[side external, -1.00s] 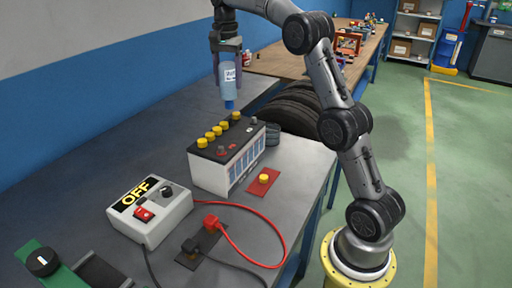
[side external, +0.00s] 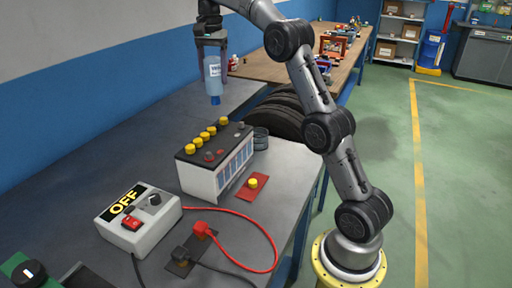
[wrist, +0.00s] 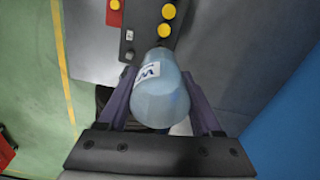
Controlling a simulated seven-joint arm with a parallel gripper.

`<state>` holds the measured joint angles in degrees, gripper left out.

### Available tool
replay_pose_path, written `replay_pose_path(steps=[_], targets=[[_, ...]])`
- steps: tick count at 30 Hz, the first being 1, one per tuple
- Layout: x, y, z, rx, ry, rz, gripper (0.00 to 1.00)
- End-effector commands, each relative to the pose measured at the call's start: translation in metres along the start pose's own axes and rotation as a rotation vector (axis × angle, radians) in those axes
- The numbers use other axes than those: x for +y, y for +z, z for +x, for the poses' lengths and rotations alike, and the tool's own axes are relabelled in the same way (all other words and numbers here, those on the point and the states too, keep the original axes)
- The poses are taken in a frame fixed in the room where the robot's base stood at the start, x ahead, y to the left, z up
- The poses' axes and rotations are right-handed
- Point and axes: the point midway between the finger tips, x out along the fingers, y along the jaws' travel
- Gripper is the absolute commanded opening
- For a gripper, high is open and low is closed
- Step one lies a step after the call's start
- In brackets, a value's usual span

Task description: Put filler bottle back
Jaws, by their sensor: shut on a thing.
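The filler bottle (side external: 213,72) is pale blue and translucent with a white label and a darker blue cap pointing down. My gripper (side external: 211,50) is shut on it and holds it in the air, above the bench beyond the battery. In the wrist view the bottle (wrist: 160,92) sits between the two fingers of my gripper (wrist: 162,105), its narrow end toward the battery. The battery (side external: 217,165) is a white box with a black top and a row of yellow caps; its dark top (wrist: 150,25) also shows in the wrist view.
A white box marked OFF (side external: 138,219) stands on the bench (side external: 110,140) at the front. A yellow cap lies on a red pad (side external: 262,187). Red and black clamps with cables lie in front. Dark ring-shaped items (side external: 260,139) and tires (side external: 275,112) are behind. The bench's back left is clear.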

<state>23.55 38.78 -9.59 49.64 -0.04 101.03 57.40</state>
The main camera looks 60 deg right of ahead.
Motion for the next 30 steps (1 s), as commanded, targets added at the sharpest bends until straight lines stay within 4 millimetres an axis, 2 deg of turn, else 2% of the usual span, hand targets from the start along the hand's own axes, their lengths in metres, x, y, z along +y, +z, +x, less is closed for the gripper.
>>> replay_pose_path(steps=[9,14,23,30], targets=[[0.0,0.0,-0.023,0.002,-0.003,0.0,0.0],[0.02,-0.011,-0.027,0.0,0.0,0.004,0.0],[0.067,-0.029,-0.032,0.002,-0.001,0.005,0.0],[0.127,-0.039,-0.03,0.001,0.0,0.007,0.0]])
